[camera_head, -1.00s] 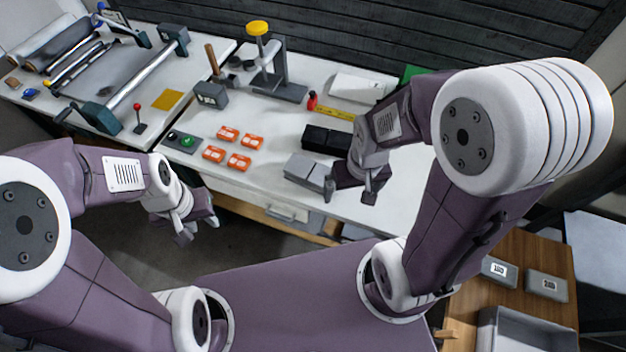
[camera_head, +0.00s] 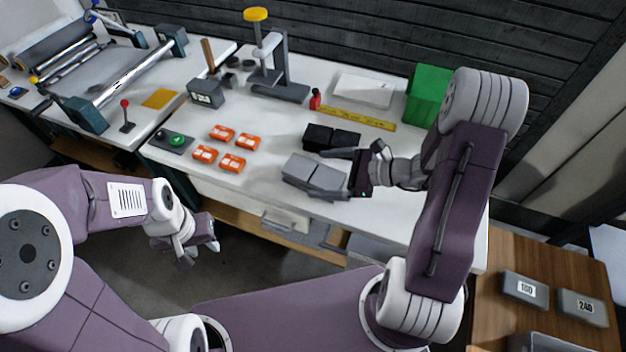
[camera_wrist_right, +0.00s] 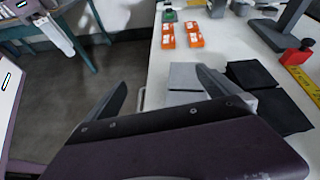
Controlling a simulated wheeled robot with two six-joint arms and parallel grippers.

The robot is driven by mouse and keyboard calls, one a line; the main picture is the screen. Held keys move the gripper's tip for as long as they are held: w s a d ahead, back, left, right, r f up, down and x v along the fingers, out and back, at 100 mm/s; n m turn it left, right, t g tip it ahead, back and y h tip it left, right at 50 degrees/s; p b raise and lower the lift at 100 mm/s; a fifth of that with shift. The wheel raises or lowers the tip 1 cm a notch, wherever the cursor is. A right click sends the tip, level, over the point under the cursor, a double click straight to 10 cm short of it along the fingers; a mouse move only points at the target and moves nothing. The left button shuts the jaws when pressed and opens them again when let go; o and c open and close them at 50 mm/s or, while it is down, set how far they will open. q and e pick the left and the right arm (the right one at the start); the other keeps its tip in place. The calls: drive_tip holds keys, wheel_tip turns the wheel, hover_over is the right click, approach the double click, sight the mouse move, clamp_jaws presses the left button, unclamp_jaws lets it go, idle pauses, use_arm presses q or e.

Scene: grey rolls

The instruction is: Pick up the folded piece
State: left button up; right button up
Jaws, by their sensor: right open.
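A flat grey piece in two square halves (camera_head: 303,167) lies near the front edge of the white workbench. A similar black piece (camera_head: 318,135) lies just behind it. I cannot tell for certain which is the folded piece. My right gripper (camera_head: 320,172) is open, with its fingers reaching left over or beside the grey piece; contact is unclear. In the right wrist view the grey piece (camera_wrist_right: 184,76) shows between the spread fingers (camera_wrist_right: 161,80), partly hidden by one finger, with the black piece (camera_wrist_right: 275,108) to the right. My left gripper (camera_head: 201,254) is open and empty, off the bench's front.
Several orange pieces (camera_head: 232,163) lie left of the grey piece. A yellow ruler (camera_head: 362,119), a white block (camera_head: 364,91) and a green box (camera_head: 428,92) are behind. A stand with a yellow knob (camera_head: 279,88) is at the back. A roller machine (camera_head: 100,80) is at far left.

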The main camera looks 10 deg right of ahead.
sight(318, 174)
drive_tip(key=d+f+m, duration=0.1)
drive_tip(key=d, duration=0.1)
drive_tip(key=d+f+m+t, duration=0.1)
drive_tip(key=d, duration=0.1)
drive_tip(key=d+f+m+t+h, duration=0.1)
drive_tip(key=d, duration=0.1)
drive_tip(key=shift+w+d+f, duration=0.1)
drive_tip(key=shift+w+f, duration=0.1)
drive_tip(key=shift+f, duration=0.15)
drive_tip(key=shift+s+d, duration=0.1)
drive_tip(key=shift+s, duration=0.05)
drive_tip(key=shift+a, duration=0.4)
drive_tip(key=x, duration=0.3)
drive_tip(key=shift+w+a+f, duration=0.1)
drive_tip(key=shift+w+f, duration=0.1)
drive_tip(key=shift+w, duration=0.15)
drive_tip(key=x, duration=0.5)
drive_tip(key=shift+f, duration=0.15)
drive_tip(key=shift+c, duration=0.3)
